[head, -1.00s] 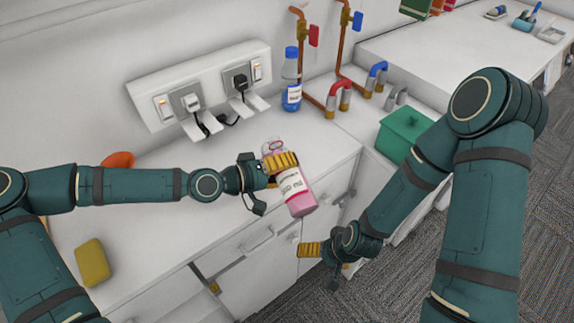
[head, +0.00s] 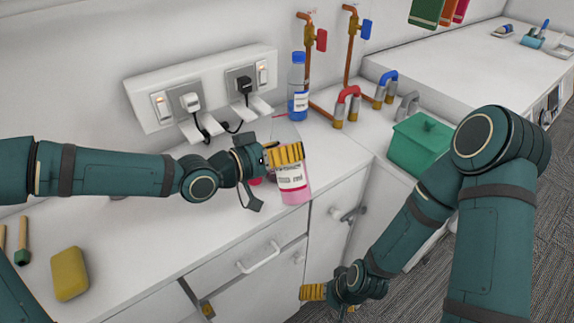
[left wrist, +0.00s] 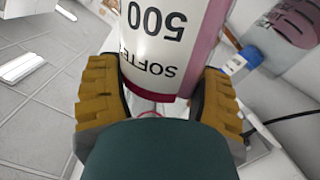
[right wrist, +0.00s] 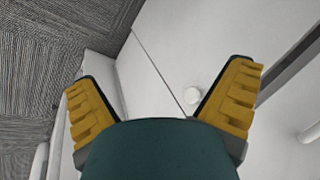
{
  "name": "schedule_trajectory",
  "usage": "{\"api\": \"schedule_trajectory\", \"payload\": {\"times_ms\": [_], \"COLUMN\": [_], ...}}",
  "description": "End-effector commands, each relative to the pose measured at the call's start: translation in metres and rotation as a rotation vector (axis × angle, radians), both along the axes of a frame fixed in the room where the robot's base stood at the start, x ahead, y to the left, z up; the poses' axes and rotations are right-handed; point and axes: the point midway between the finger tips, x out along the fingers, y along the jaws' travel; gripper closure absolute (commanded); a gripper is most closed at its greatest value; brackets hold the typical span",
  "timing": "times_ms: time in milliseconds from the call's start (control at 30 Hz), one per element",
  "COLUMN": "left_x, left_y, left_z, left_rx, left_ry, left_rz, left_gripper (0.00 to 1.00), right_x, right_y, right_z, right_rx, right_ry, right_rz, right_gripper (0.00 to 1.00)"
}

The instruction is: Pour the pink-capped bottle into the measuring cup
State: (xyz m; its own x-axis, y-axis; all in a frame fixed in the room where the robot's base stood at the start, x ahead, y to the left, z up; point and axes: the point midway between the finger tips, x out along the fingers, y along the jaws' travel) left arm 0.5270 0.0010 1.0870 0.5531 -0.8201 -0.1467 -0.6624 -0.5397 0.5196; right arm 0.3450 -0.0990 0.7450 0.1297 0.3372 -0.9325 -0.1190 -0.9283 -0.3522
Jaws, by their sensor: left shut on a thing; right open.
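My left gripper (head: 288,154) is shut on the pink bottle (head: 292,180), holding it nearly upright near the front of the white counter. Its label and pink contents show below the fingers. In the left wrist view the bottle (left wrist: 165,40) sits between both fingers (left wrist: 160,100), with "500" on its label. No pink cap shows clearly on its top. A small red thing (head: 256,181), partly hidden by the gripper, shows beside the bottle; I cannot tell what it is. I cannot clearly make out the measuring cup. My right gripper (head: 312,292) is open and empty, low before the cabinets.
A blue-capped bottle (head: 298,88) stands behind, near copper pipes and taps (head: 346,106). A yellow sponge (head: 69,273) lies at the left front. Sockets with plugs (head: 205,95) line the wall. Cabinet handles (head: 259,258) protrude below.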

Motion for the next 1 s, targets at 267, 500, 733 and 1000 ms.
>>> {"api": "schedule_trajectory", "payload": {"times_ms": [267, 500, 733, 1000], "left_x": [-0.002, -0.002, -0.002, -0.001], "left_y": [-0.002, -0.002, -0.002, -0.001], "left_z": [-0.002, -0.003, -0.005, -0.007], "left_rx": [0.08, 0.141, 0.192, 0.204], "left_ry": [-0.21, -0.37, -0.506, -0.536], "left_rz": [-0.001, -0.001, -0.002, 0.0], "left_gripper": [0.75, 0.75, 0.75, 0.75], "right_x": [0.006, 0.011, 0.011, 0.011], "right_y": [-0.001, -0.001, -0.001, -0.001], "right_z": [-0.034, -0.053, -0.05, -0.05], "right_rx": [-0.003, -0.005, -0.004, -0.004], "right_ry": [-0.014, -0.026, -0.025, -0.025], "right_rz": [-0.003, -0.006, -0.006, -0.006], "right_gripper": [0.0, 0.0, 0.0, 0.0]}}
